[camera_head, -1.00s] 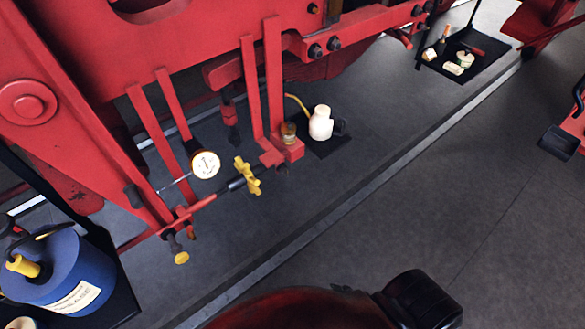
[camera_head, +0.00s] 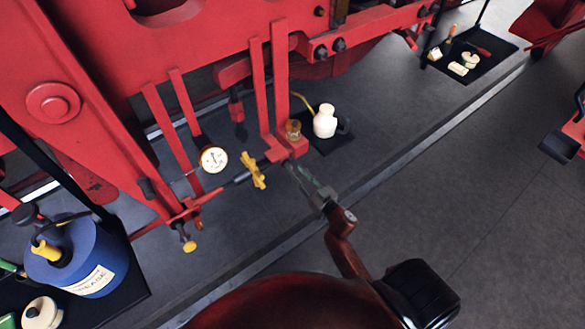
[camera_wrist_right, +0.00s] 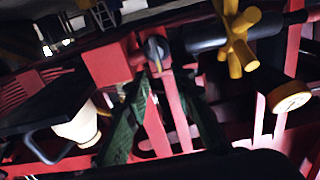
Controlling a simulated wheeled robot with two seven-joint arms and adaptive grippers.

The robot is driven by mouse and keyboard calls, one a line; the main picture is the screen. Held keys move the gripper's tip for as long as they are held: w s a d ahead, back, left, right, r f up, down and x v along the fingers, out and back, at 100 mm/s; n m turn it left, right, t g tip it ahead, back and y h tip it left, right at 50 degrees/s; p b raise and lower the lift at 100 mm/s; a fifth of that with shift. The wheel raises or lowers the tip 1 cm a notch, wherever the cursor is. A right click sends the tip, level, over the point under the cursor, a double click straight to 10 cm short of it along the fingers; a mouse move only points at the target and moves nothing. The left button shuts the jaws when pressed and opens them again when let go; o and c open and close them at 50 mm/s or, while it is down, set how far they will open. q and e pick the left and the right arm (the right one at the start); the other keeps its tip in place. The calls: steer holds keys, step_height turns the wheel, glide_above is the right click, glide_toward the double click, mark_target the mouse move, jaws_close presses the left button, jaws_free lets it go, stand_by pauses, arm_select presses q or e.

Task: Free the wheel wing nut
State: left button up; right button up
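A yellow cross-shaped handle (camera_head: 253,170) sits on a dark rod beside the red bracket (camera_head: 282,150); it is large at the top of the right wrist view (camera_wrist_right: 237,40). A small grey knob, perhaps the wing nut, shows in the right wrist view (camera_wrist_right: 157,48) on a red block; its exact shape is unclear. My right gripper (camera_head: 292,166) reaches up to the bracket's lower end, right of the yellow handle. In the right wrist view its green fingers (camera_wrist_right: 165,82) are apart, pointing towards the grey knob. I see no contact. My left gripper is not in view.
A white gauge (camera_head: 213,159) is left of the yellow handle. A white can (camera_head: 325,121) stands behind the gripper, near a small amber jar (camera_head: 293,129). A blue canister (camera_head: 78,258) is at lower left. The grey floor at right is largely clear.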

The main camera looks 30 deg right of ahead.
mark_target(289, 167)
steer(key=shift+w+a, duration=0.2)
steer(key=shift+w, duration=1.75)
jaws_close()
steer(key=shift+f, duration=0.1)
